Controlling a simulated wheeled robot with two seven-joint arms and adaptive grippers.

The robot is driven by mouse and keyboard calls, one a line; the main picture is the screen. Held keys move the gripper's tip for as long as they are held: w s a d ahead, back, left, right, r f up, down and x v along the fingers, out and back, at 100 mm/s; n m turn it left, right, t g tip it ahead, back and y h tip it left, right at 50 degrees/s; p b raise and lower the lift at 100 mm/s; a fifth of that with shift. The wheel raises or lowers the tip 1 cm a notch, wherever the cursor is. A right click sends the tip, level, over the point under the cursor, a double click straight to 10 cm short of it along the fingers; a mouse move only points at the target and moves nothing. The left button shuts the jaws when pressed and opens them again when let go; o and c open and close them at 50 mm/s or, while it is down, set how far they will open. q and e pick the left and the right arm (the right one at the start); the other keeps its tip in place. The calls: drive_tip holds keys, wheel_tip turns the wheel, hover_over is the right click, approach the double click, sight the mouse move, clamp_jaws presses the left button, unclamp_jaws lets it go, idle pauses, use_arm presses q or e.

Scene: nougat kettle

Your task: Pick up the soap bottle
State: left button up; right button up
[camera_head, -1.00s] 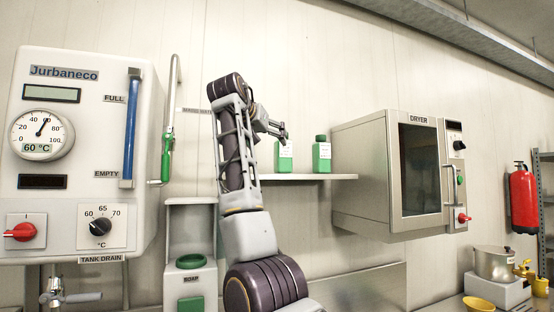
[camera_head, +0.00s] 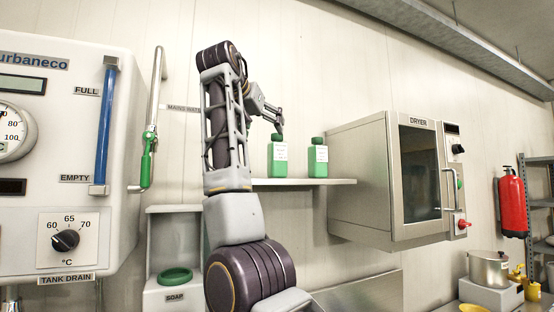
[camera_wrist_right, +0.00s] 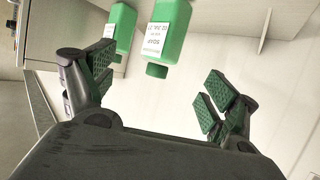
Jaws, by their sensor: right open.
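Two green bottles with white labels stand upright side by side on a wall shelf. The left bottle (camera_head: 278,160) is the one whose label reads SOAP in the right wrist view (camera_wrist_right: 170,30). The right bottle (camera_head: 318,160) also shows at the top left of the right wrist view (camera_wrist_right: 122,27). My right gripper (camera_head: 279,120) is just above and in front of the left bottle's cap. In its wrist view, the open fingers (camera_wrist_right: 158,84) are apart with nothing between them. The soap bottle's cap is beyond the fingertips. My left gripper is out of view.
The shelf (camera_head: 335,182) runs up to the steel dryer (camera_head: 365,180) on the right. A tank unit (camera_head: 70,150) with a green-handled lever (camera_head: 147,160) is on the left. A soap holder (camera_head: 175,285) with a green ring is below. Bare wall lies above the bottles.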

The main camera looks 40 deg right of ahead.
sight(273, 145)
drive_tip(key=shift+p+x, duration=0.6)
drive_tip(key=shift+x, duration=3.9)
drive_tip(key=shift+w+a+f, duration=0.1)
drive_tip(key=shift+w+a, duration=0.05)
drive_tip(key=shift+w, duration=0.05)
drive_tip(key=shift+p+x, duration=0.75)
drive_tip(key=shift+x, duration=1.05)
drive_tip(key=shift+w+d+f, duration=0.45)
drive_tip(key=shift+w+d, duration=0.05)
drive_tip(key=shift+d, duration=0.1)
drive_tip(key=shift+r, duration=0.1)
drive_tip(key=c, duration=1.5)
drive_tip(key=shift+o, duration=0.2)
drive_tip(key=shift+r, duration=0.15)
